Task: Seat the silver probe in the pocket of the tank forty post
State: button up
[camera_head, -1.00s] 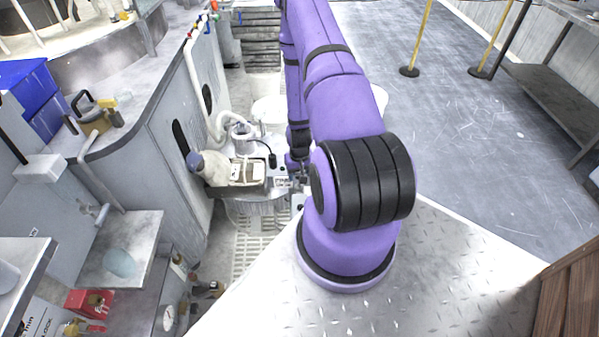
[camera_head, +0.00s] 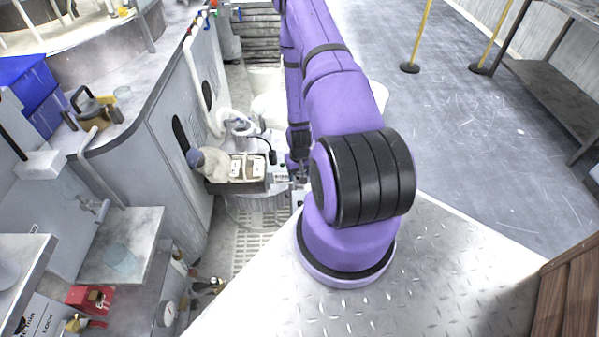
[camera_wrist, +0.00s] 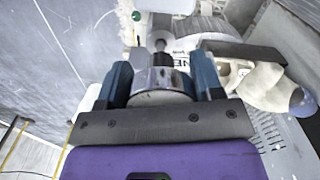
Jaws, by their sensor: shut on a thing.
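In the wrist view my gripper (camera_wrist: 162,78) has its two blue-grey fingers closed on the sides of a silver cylinder, which looks like the silver probe (camera_wrist: 160,84). A dark round knob on a thin stem shows just beyond the probe. The pocket is not distinguishable, and I cannot tell whether the probe touches anything. In the head view my purple arm hides most of the gripper and the probe.
A dark-rimmed tray (camera_head: 238,187) with a pale cloth and white items stands left of my gripper; it also shows in the wrist view (camera_wrist: 242,50). A grey cabinet (camera_head: 180,150) bounds the left side. Open floor (camera_head: 470,140) lies to the right.

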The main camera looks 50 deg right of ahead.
jog(key=shift+f, duration=1.45)
jog(key=o, duration=1)
jog(key=shift+o, duration=0.2)
notch_tip(320, 180, up, 11)
jog(key=shift+f, duration=0.1)
jog(key=shift+w, duration=0.1)
